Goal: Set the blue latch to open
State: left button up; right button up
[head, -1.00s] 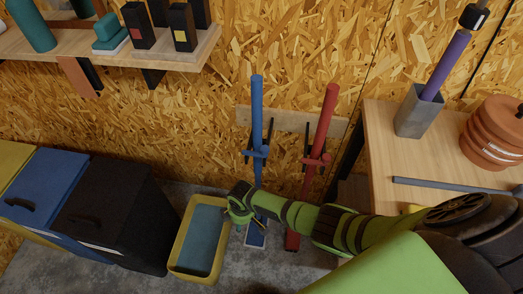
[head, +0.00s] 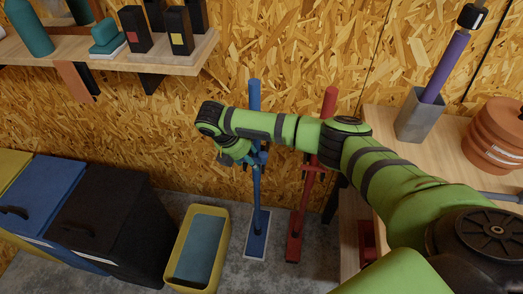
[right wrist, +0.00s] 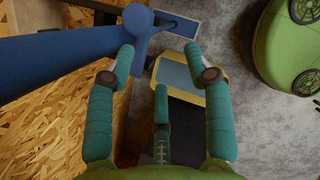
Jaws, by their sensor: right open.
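The blue-handled mop (head: 255,95) stands upright against the wall, its flat blue foot (head: 256,246) on the floor. A blue collar with a small side lever, which looks like the latch, sits partway up its pole, largely hidden by my right gripper in the head view. In the right wrist view the pole runs in from the left, and the blue latch (right wrist: 138,20) stands near the left fingertip. My right gripper (head: 250,160) is at the latch, its teal fingers (right wrist: 158,52) spread apart, not closed on it. I cannot tell whether a finger touches it. My left gripper is not in view.
A red-handled mop (head: 328,105) stands just right, partly behind my right arm. A yellow bucket (head: 181,250) is on the floor at left, beside a black bin (head: 110,215). A wooden table (head: 440,150) is at right; a shelf (head: 185,62) is at upper left.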

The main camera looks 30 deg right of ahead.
aim_at(263, 155)
jog(key=d, duration=0.4)
jog(key=shift+w+d, duration=0.2)
jog(key=shift+w, duration=0.1)
jog(key=shift+d+f, duration=0.25)
jog(key=shift+f, duration=0.3)
grip_shut()
